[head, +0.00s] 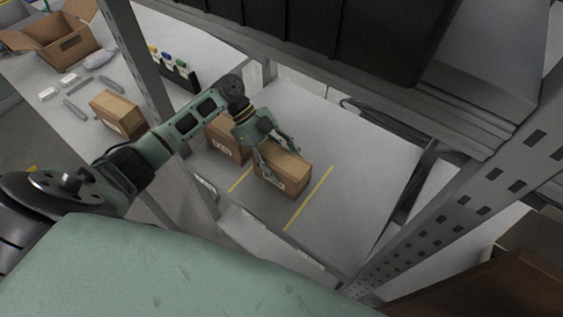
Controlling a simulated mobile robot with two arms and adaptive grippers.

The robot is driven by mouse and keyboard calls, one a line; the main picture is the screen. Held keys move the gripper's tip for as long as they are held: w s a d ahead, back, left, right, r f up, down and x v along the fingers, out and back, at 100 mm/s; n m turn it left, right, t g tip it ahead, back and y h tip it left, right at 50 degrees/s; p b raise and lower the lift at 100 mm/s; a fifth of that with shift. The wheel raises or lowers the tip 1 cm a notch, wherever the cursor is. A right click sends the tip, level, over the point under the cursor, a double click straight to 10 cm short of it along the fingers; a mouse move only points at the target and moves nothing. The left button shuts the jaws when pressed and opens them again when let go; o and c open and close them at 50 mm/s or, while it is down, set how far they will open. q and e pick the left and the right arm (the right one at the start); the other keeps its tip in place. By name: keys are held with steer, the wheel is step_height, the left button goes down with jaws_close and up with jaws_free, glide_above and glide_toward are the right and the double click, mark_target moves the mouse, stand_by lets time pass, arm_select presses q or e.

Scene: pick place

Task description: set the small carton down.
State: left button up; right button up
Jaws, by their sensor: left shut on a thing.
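The small carton (287,177) is a brown box with a pale label on its front side. It is on or just above the grey shelf (345,195), between two yellow lines; I cannot tell whether it touches the shelf. My left gripper (277,158) reaches in from the left and is shut on the carton from above, with its fingers along the top and near side. A similar carton (224,140) stands just left of it, partly hidden by my left arm. My right gripper is not in view.
Perforated rack posts (480,190) stand at right and left. A shelf beam and black bins (330,30) hang over the back. The right part of the shelf is clear. A table at left holds another carton (117,113) and an open box (55,42).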

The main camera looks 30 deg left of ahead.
arm_select(q)
steer(key=o, duration=1.7)
steer(key=shift+b+v, duration=1.1)
steer(key=shift+v, duration=4.95)
steer(key=shift+s+f, duration=0.1)
